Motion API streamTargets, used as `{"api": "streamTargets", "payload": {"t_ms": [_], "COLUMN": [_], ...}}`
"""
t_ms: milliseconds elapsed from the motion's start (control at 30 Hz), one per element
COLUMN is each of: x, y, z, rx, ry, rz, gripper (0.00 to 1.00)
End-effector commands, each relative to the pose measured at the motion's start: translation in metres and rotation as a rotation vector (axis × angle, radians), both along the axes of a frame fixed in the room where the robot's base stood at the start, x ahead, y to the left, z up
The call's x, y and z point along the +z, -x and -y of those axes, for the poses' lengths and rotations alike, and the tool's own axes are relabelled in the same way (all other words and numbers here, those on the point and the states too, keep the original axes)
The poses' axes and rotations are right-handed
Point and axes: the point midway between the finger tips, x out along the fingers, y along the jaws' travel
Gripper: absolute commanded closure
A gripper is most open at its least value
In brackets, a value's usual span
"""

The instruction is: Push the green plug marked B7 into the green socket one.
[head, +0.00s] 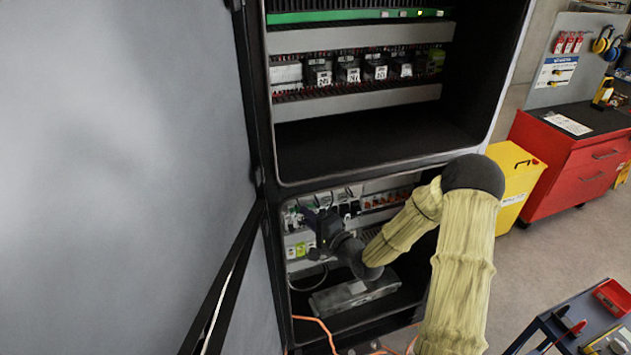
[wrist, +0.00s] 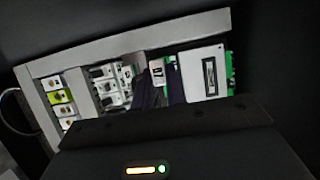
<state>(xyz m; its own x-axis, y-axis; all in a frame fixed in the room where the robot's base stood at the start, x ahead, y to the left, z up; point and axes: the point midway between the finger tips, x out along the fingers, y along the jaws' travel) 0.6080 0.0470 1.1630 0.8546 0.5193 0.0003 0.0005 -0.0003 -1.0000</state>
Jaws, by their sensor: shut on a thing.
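My gripper (head: 318,226) reaches into the lower bay of the open cabinet, close to the row of devices at its left. In the wrist view its two dark fingers (wrist: 160,88) stand close together in front of the device row. They are shut on what seems to be the green plug, which is mostly hidden; its B7 mark is not readable. A pale device (wrist: 204,72) with a black-and-white label and green terminal edges (wrist: 229,66) is just right of the fingers. I cannot tell which green part is socket one, or whether plug and socket touch.
Yellow-green modules (wrist: 61,97) sit at the left of the row and also show in the head view (head: 300,249). White breakers (wrist: 110,85) lie between them and my fingers. A grey box (head: 354,296) lies on the bay floor. The cabinet door (head: 120,150) stands open at left.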

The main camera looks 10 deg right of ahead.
Motion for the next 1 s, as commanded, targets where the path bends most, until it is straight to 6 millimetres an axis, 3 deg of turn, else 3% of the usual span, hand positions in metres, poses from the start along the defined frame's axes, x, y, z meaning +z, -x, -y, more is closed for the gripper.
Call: {"api": "streamTargets", "payload": {"t_ms": [267,1000], "x": [0.000,-0.001], "y": [-0.005,-0.046], "z": [-0.001,-0.006], "rx": [0.000,0.000], "ry": [0.000,0.000], "rz": [0.000,0.000], "gripper": [1.00,1.00]}}
